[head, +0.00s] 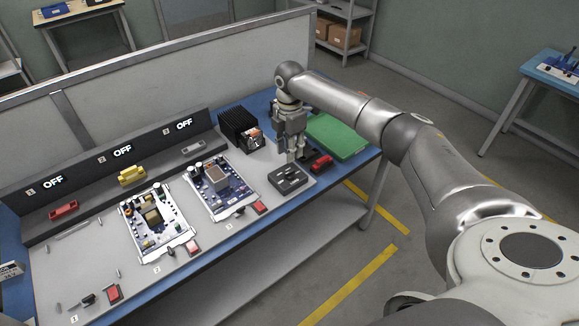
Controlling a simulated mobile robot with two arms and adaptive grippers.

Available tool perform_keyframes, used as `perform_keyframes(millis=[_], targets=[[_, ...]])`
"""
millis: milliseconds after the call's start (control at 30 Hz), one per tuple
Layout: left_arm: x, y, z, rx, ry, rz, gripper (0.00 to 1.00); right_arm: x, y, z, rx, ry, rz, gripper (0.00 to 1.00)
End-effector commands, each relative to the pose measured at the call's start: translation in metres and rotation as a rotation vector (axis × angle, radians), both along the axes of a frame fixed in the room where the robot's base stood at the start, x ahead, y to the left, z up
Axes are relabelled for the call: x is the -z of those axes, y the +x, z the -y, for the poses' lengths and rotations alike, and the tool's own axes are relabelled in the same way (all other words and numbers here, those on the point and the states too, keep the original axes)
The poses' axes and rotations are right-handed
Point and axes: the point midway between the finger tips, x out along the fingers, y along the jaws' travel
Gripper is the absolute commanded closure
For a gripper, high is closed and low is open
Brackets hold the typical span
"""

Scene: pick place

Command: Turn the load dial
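My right gripper (292,156) points down at the right part of the test bench, behind a small dark block with several raised bits on top (288,181). Its fingers look close together, but whether they are shut or hold anything is too small to tell. A black finned unit (239,129) with a copper-coloured front stands left of the gripper. Small black knobs sit along the bench front, at station 1 (88,299), station 2 (171,250) and station 3 (240,210). No label shows which one is the load dial. My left gripper is not in view.
Two circuit boards (157,222) (222,187) lie on the grey panel (80,262). Red switches sit near the knobs. Three displays read OFF (122,151). A green mat (337,136) and a red-and-black item (321,163) are at right. A low partition (180,75) stands behind.

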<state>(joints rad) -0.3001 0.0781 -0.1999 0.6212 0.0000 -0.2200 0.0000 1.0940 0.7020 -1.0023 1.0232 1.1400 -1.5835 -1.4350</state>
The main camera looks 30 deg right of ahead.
Motion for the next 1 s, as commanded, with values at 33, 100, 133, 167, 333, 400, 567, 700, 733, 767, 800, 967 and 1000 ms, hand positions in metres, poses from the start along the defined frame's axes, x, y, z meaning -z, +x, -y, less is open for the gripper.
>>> perform_keyframes(millis=[33, 100, 133, 167, 333, 400, 567, 700, 733, 767, 800, 967, 1000], targets=[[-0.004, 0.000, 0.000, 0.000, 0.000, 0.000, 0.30, 0.010, -0.001, 0.000, 0.002, 0.000, -0.006, 0.70], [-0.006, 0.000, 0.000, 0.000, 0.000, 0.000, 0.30, 0.024, -0.001, 0.000, 0.002, 0.000, -0.005, 0.70], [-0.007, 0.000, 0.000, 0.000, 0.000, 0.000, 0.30, 0.030, -0.002, 0.000, 0.001, -0.001, -0.006, 0.70], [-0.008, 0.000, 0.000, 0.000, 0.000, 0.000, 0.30, 0.036, -0.001, -0.001, 0.001, 0.001, -0.004, 0.70], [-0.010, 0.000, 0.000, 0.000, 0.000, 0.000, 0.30, 0.064, -0.001, -0.001, 0.002, 0.000, -0.003, 0.70], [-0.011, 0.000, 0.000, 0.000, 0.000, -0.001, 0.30, 0.072, -0.001, 0.000, 0.002, 0.000, -0.003, 0.70], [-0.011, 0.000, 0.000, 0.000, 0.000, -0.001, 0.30, 0.081, 0.000, 0.000, 0.002, -0.001, -0.001, 0.70], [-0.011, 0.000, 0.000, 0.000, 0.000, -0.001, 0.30, 0.083, 0.000, 0.000, 0.001, -0.001, 0.000, 0.70], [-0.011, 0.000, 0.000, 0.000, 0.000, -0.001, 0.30, 0.083, 0.000, 0.000, 0.001, -0.001, 0.000, 0.70], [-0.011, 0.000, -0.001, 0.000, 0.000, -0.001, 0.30, 0.083, 0.000, 0.000, 0.001, -0.001, 0.000, 0.70], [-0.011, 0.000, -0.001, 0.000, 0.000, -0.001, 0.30, 0.083, 0.000, 0.000, 0.001, -0.001, 0.000, 0.70], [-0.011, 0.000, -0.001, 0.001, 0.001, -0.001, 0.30, 0.082, 0.000, 0.000, 0.001, -0.001, 0.000, 0.86], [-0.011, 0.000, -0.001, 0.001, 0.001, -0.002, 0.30, 0.082, 0.000, 0.000, 0.001, -0.001, 0.000, 0.92]])
